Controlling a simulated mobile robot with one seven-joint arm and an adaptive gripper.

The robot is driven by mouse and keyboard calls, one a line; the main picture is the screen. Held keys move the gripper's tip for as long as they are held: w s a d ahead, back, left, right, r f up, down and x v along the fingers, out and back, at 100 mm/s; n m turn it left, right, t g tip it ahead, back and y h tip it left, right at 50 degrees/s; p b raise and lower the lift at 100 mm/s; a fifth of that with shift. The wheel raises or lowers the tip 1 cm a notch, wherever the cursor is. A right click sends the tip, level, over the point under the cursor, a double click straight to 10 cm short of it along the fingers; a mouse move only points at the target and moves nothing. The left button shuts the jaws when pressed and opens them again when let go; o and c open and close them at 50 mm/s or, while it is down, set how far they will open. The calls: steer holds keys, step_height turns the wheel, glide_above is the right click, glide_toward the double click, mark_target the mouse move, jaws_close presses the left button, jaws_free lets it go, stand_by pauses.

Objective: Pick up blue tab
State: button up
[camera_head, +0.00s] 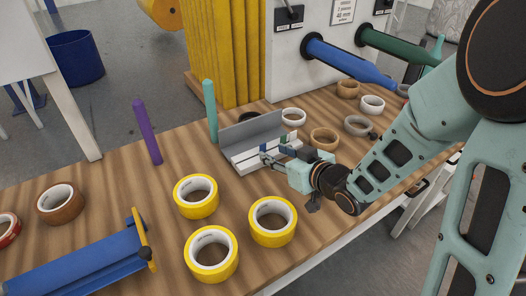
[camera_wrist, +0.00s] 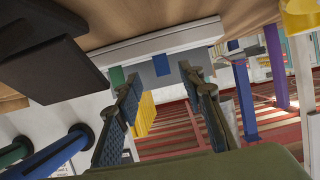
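A white tray (camera_head: 244,160) with a grey upright back holds small coloured tabs on the wooden table. My gripper (camera_head: 268,160) is at the tray's front in the head view. In the wrist view its fingers (camera_wrist: 158,80) are apart, either side of the pale blue tab, with no clear contact. The gripper partly hides the tabs in the head view.
Yellow tape rolls (camera_head: 196,196) stand in front of the tray. A purple post (camera_head: 147,131) and a teal post (camera_head: 210,111) rise to its left. Brown and white rolls (camera_head: 324,139) lie to its right. A blue dispenser (camera_head: 85,262) lies at front left.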

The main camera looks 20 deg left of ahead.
mark_target(263, 147)
steer(key=x, duration=0.5)
steer(key=shift+a+r+b, duration=0.2)
steer(key=shift+a+b, duration=0.05)
steer(key=shift+b, duration=0.1)
steer(key=shift+c, duration=0.2)
steer(key=c, duration=0.7)
